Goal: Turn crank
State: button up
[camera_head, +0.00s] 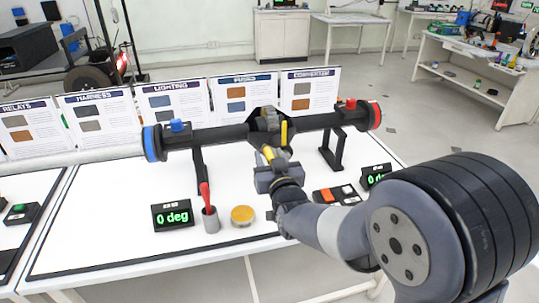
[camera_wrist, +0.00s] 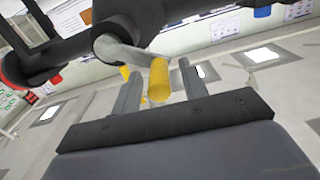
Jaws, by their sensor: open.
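The crank has a yellow handle (camera_wrist: 159,82) on a grey arm (camera_wrist: 135,54) that comes off the dark hub in the wrist view. The hub (camera_head: 268,122) sits mid-way along a dark axle rig with a blue left end (camera_head: 150,144) and a red right end (camera_head: 375,115). My gripper (camera_head: 270,160) is just in front of the hub, and the handle (camera_head: 268,153) shows at its fingers. In the wrist view my gripper's two fingers are apart, with the handle between them and gaps visible on both sides. A display (camera_head: 173,217) reads 0 deg.
Black stands (camera_head: 333,150) hold the axle above the white table (camera_head: 110,225). Information panels (camera_head: 175,104) line the back edge.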

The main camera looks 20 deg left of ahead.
jog(key=shift+w+a, duration=0.15)
jog(key=shift+w, duration=0.15)
jog(key=shift+c, duration=0.2)
grip_shut()
